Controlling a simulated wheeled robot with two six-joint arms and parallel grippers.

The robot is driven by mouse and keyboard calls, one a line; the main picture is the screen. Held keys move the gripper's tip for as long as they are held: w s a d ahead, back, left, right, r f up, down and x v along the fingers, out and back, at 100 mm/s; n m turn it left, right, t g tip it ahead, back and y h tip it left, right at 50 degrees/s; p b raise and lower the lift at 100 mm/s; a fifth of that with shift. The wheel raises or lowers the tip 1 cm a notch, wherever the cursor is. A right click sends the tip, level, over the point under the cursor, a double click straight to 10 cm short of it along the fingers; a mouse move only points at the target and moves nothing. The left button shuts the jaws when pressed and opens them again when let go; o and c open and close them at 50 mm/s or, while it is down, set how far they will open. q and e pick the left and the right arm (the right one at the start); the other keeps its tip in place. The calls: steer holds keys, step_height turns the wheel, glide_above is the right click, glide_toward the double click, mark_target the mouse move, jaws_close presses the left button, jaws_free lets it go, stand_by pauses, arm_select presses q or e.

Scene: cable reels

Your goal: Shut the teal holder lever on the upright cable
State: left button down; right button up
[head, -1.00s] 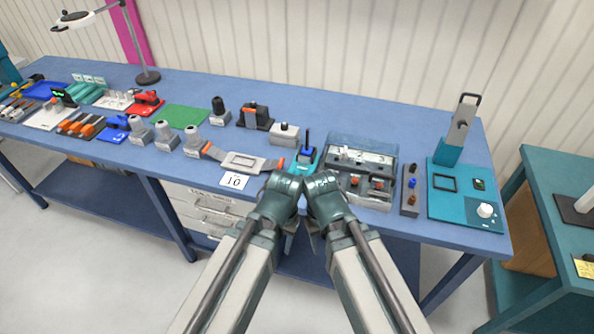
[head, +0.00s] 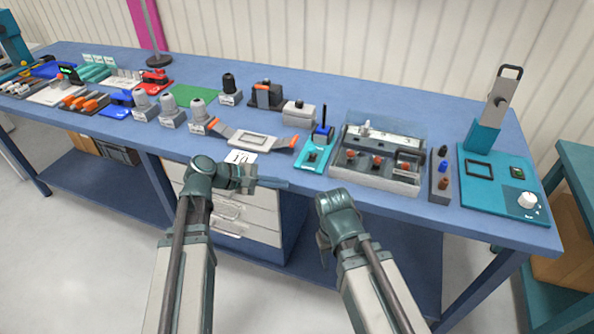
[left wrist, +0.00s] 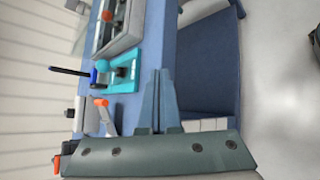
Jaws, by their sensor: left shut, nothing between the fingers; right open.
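The teal holder (head: 312,158) sits near the front edge of the blue table. A blue part (head: 323,132) stands on it, and a thin dark cable (head: 325,114) rises upright from there. The lever's position is too small to tell. The left wrist view also shows the teal holder (left wrist: 121,76), the blue part (left wrist: 102,66) and the dark cable (left wrist: 68,71). My left gripper (head: 284,183) is shut and empty, pointing right at the table's front edge, short of the holder and apart from it. My right gripper (head: 324,258) is open, pointing down in front of the table, below the holder.
Left of the holder is a grey cradle (head: 250,141) with orange-tipped ends, behind the number card (head: 240,158). Right of it is a grey tray (head: 375,176) with a clear cover. A teal panel (head: 500,205) lies further right. Several grey-based knobs stand behind left.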

mark_target(312, 149)
arm_select(q)
steer(key=w+a+r+n+t+h+b, duration=0.1)
steer(key=w+a+r+n+t+b, duration=0.1)
steer(key=w+a+n+t, duration=0.2)
steer(key=a+n, duration=0.1)
steer(key=a, duration=0.2)
steer(key=shift+a+h+b, duration=0.15)
steer(key=shift+h+b, duration=0.15)
steer(key=shift+b, duration=0.1)
arm_select(e)
step_height(312, 149, down, 4)
steer(key=shift+f, duration=0.15)
arm_select(q)
steer(key=b+x, duration=0.2)
steer(key=x, duration=0.7)
steer(key=shift+w+f, duration=0.2)
steer(key=shift+f, duration=0.05)
steer(key=d, duration=0.1)
steer(key=d+r, duration=0.1)
steer(key=d+p, duration=0.1)
steer(key=shift+w+d+r, duration=0.15)
steer(key=shift+w+r, duration=0.05)
steer(key=shift+w, duration=0.2)
steer(key=shift+w+d+r, duration=0.1)
steer(key=shift+d+r, duration=0.05)
steer(key=shift+d, duration=0.4)
arm_select(e)
steer(key=shift+f, duration=0.3)
